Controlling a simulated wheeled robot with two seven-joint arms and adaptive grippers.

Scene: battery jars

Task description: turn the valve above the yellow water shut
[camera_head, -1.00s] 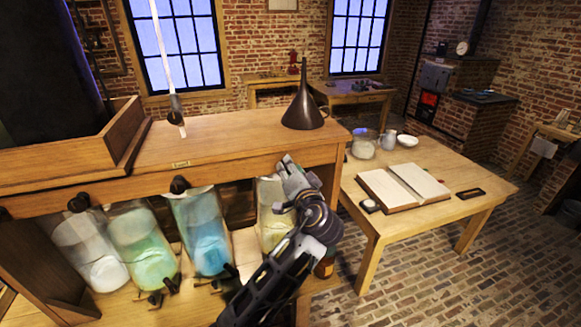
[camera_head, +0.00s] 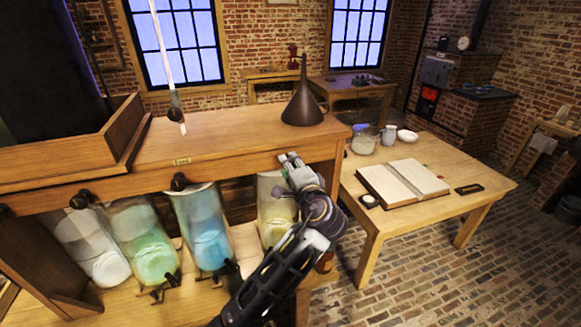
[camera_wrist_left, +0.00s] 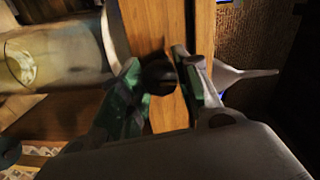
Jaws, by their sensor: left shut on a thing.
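The jar of yellow water (camera_head: 272,214) stands on the lower shelf at the right end of the row, partly hidden behind my left arm. It also shows in the left wrist view (camera_wrist_left: 22,62), at the left. My left gripper (camera_head: 288,160) is at the front edge of the upper shelf, above this jar. In the left wrist view the valve (camera_wrist_left: 159,75) is a dark round knob on the wooden edge, and the fingers of my left gripper (camera_wrist_left: 160,73) are shut on it from both sides. In the head view the gripper hides this valve. My right gripper is not in view.
Jars of blue (camera_head: 207,235), green (camera_head: 148,250) and pale (camera_head: 95,250) water stand to the left, with dark knobs above, such as one over the blue jar (camera_head: 178,181). A dark funnel (camera_head: 303,102) stands on the upper shelf (camera_head: 230,130). A side table (camera_head: 400,225) holds an open book.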

